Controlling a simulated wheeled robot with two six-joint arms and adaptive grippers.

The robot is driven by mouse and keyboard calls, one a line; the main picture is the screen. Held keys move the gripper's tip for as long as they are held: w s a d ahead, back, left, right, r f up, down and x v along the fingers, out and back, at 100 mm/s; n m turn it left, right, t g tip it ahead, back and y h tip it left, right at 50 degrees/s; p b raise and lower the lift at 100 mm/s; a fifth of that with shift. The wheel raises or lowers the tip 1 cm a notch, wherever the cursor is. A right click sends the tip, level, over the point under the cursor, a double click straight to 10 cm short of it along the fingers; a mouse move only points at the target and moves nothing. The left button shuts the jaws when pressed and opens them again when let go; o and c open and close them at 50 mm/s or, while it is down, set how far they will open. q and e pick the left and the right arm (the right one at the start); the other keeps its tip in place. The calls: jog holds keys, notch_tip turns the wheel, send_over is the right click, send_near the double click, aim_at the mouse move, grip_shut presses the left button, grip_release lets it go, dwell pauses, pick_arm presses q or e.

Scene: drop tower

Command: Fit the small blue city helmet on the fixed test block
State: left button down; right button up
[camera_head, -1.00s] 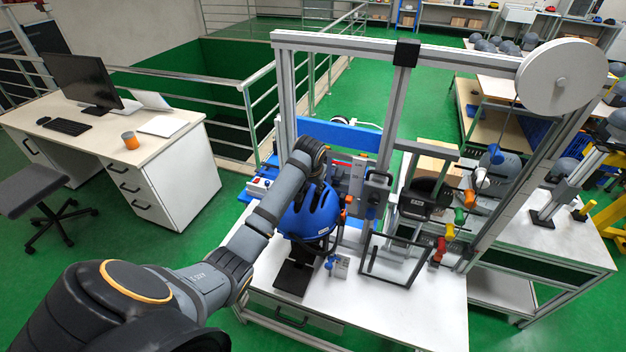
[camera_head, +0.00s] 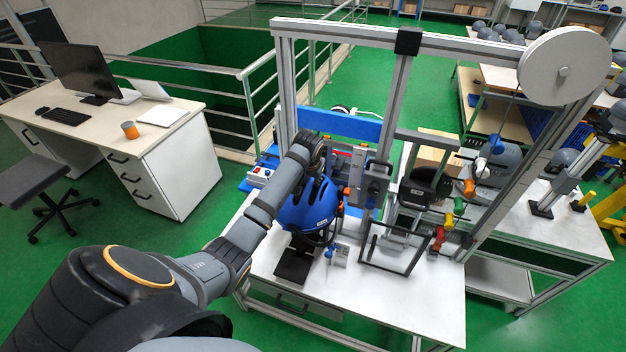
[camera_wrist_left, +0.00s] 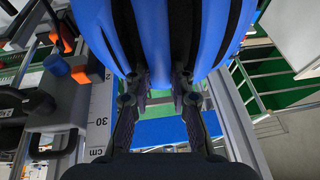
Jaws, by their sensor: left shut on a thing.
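The small blue city helmet (camera_head: 308,207) is over a dark stand at the front left of the white test bench. It also fills the top of the left wrist view (camera_wrist_left: 215,35), with dark bands between its blue ribs. My left gripper (camera_wrist_left: 160,80) is shut on the helmet, its fingers at the near edge of the shell. In the head view the fingertips are hidden. A black base plate (camera_head: 294,267) lies below the helmet. The fixed test block is mostly or wholly hidden by the helmet, so I cannot tell how they touch. My right gripper is not in view.
The aluminium frame (camera_head: 287,90) of the tower rises behind the helmet. A grey carriage (camera_head: 375,185), a clear framed shield (camera_head: 395,247) and coloured knobs stand to the right. A small box (camera_head: 340,254) is close by. The front of the bench top (camera_head: 400,300) is clear.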

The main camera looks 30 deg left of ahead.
pick_arm(q)
jog(key=shift+f, duration=0.45)
dwell(0.5)
jog(key=c, duration=1.1)
grip_release()
jog(key=c, duration=0.4)
jog(key=shift+o, duration=0.2)
jog(key=shift+r, duration=0.1)
jog(key=shift+r, duration=1)
jog(key=shift+r, duration=0.1)
